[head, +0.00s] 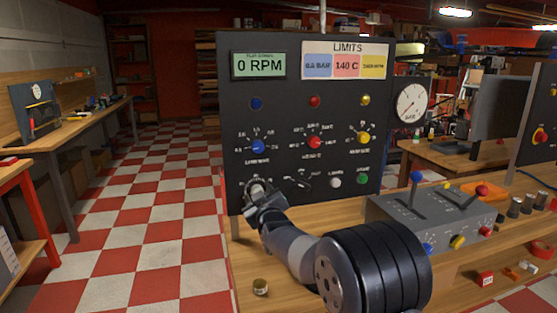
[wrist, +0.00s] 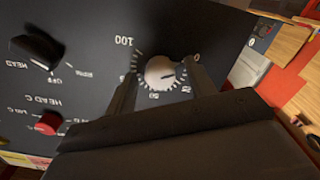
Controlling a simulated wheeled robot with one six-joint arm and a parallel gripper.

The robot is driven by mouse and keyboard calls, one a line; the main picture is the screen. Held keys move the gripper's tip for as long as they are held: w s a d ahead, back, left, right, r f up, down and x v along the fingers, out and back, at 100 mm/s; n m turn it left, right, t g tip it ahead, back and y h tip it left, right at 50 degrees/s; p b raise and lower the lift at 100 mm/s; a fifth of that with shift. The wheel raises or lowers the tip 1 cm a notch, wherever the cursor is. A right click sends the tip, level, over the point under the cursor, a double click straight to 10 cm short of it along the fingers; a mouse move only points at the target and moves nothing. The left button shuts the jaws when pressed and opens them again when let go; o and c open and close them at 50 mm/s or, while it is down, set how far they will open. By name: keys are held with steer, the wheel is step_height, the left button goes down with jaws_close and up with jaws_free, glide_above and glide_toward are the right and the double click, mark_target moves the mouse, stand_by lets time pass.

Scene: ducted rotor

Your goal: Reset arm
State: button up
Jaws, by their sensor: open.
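My gripper (head: 262,195) is at the lower left of the black control panel (head: 300,100). In the wrist view my gripper (wrist: 160,82) is open, with one finger on each side of a round pale knob (wrist: 160,73). The knob has a white scale around it, with "100" at one end. Whether the fingers touch the knob cannot be told. In the head view my gripper mostly covers this knob. My arm (head: 290,242) reaches up to it from the lower right.
The panel display (head: 258,65) reads 0 RPM, beside a LIMITS plate (head: 345,61). Blue (head: 258,146), red (head: 315,142) and yellow (head: 363,138) knobs sit above my gripper. A grey lever box (head: 435,215) stands at right. A small jar (head: 260,287) is on the wooden bench.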

steer(key=shift+s+d+m+p, duration=0.1)
steer(key=shift+s+m+p, duration=0.2)
steer(key=shift+m+p, duration=0.7)
steer(key=shift+s+d+m+p, duration=0.1)
steer(key=shift+s+m+p, duration=0.4)
steer(key=shift+m, duration=0.85)
steer(key=shift+s+d+m+p, duration=0.1)
steer(key=shift+s+m+p, duration=0.05)
steer(key=shift+m+p, duration=0.9)
